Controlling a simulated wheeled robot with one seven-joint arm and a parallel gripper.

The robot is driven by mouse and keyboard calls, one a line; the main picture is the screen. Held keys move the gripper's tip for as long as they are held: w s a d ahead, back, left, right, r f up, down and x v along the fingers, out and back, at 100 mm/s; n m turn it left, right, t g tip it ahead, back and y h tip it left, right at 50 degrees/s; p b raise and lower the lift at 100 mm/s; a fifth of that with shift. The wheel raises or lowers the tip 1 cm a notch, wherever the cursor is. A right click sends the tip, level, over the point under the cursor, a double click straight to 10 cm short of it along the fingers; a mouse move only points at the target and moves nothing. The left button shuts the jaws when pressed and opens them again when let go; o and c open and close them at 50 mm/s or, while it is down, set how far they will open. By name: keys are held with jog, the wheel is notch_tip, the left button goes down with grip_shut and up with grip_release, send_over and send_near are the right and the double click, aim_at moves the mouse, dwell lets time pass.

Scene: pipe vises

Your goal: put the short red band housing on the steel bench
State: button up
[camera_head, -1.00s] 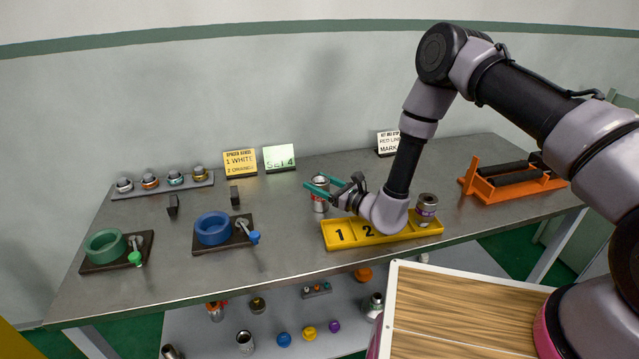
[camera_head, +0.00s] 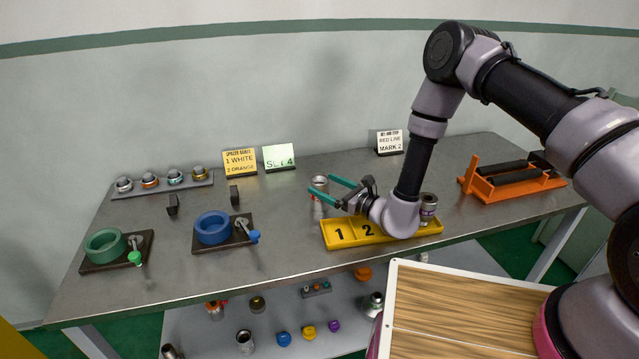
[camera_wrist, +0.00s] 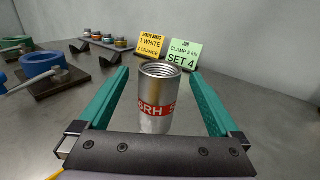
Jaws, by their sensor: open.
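The short red band housing (camera_wrist: 157,98) is a silver threaded cylinder with a red band marked with white letters. It stands upright on the steel bench (camera_head: 285,212), behind the yellow tray, and its open top (camera_head: 319,182) shows in the head view. My gripper (camera_head: 332,188) is open, with its green fingers (camera_wrist: 158,85) on either side of the housing. In the wrist view there are gaps between the housing and both fingers. In the head view a finger hides part of the housing.
A yellow numbered tray (camera_head: 352,232) lies just in front, with another cylinder (camera_head: 428,206) at its right end. Blue (camera_head: 212,228) and green (camera_head: 105,245) ring vises sit to the left. Signs (camera_head: 279,157) stand behind. An orange cradle (camera_head: 510,183) is at right. The bench between is clear.

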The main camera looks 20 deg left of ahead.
jog(key=v, duration=0.8)
jog(key=shift+s+d+r, duration=0.1)
jog(key=shift+s+d, duration=0.05)
jog(key=shift+d, duration=0.2)
notch_tip(320, 180, up, 14)
jog(key=n+g+y, duration=0.2)
jog(key=n+g, duration=0.4)
jog(key=s+d+r+n+g+h, duration=0.1)
jog(key=s+d+r+n+g, duration=0.2)
jog(key=r, duration=0.4)
jog(key=s+d+r+n+g+h, duration=0.1)
jog(key=s+d+r+n+g, duration=0.15)
jog(key=r+n, duration=0.3)
jog(key=s+d+r+n+t+h, duration=0.1)
jog(key=s+d+r+t+h, duration=0.2)
jog(key=d, duration=0.7)
jog(key=s+d+r+n+t+h, duration=0.2)
jog(key=d+r+t+h, duration=0.2)
jog(key=d+r+h, duration=0.2)
jog(key=s+d+r+n+t+h, duration=0.1)
jog(key=s+d+r+t+h, duration=0.2)
jog(key=d+r, duration=0.5)
jog(key=d+t+h, duration=0.1)
jog(key=d+h, duration=0.1)
jog(key=d, duration=0.4)
jog(key=shift+s, duration=0.3)
